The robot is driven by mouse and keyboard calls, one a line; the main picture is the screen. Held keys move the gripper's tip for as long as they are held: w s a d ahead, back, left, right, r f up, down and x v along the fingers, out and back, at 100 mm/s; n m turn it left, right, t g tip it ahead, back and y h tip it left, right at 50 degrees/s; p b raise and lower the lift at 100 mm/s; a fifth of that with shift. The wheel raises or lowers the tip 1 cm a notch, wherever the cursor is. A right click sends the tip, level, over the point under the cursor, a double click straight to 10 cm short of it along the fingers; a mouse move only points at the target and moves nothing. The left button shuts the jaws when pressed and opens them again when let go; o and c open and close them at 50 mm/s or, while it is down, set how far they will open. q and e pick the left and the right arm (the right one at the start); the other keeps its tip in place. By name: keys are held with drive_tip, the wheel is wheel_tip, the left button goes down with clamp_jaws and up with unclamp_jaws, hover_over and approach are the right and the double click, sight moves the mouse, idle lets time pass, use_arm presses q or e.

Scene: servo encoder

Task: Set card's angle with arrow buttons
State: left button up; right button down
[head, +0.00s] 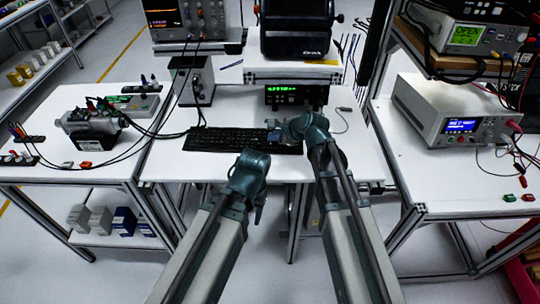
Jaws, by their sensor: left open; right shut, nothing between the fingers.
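A black keyboard (225,138) lies on the white middle table. My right gripper (272,134) is shut and empty, over the right end of the keyboard. The view does not show whether it touches a key, and the arrow buttons under it cannot be made out. My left gripper (259,212) is open and empty, hanging low in front of the table's front edge, apart from the keyboard. A black unit with a green readout (287,91) stands behind the keyboard; its text is too small to read. I cannot make out a card.
A dark machine (297,28) sits on a raised white shelf behind. A motor-like device (92,128) with cables is on the left table. A light-coloured instrument (445,112) is on the right table. The middle table is clear in front of the keyboard's left part.

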use_arm(q)
drive_tip(key=shift+f+b, duration=0.65)
drive_tip(key=shift+f, duration=0.5)
use_arm(e)
drive_tip(key=shift+f, duration=1.1)
use_arm(q)
drive_tip(key=shift+f+b, duration=0.4)
use_arm(e)
drive_tip(key=shift+f, duration=0.4)
use_arm(q)
drive_tip(key=shift+f+b, duration=0.35)
use_arm(e)
drive_tip(key=shift+f, duration=0.4)
drive_tip(key=shift+r, duration=0.1)
use_arm(q)
drive_tip(key=shift+r+p, duration=0.8)
drive_tip(key=shift+r, duration=0.05)
use_arm(e)
drive_tip(key=shift+r, duration=0.75)
use_arm(q)
wheel_tip(320, 180, up, 5)
drive_tip(key=p, duration=0.5)
use_arm(e)
wheel_tip(320, 180, up, 5)
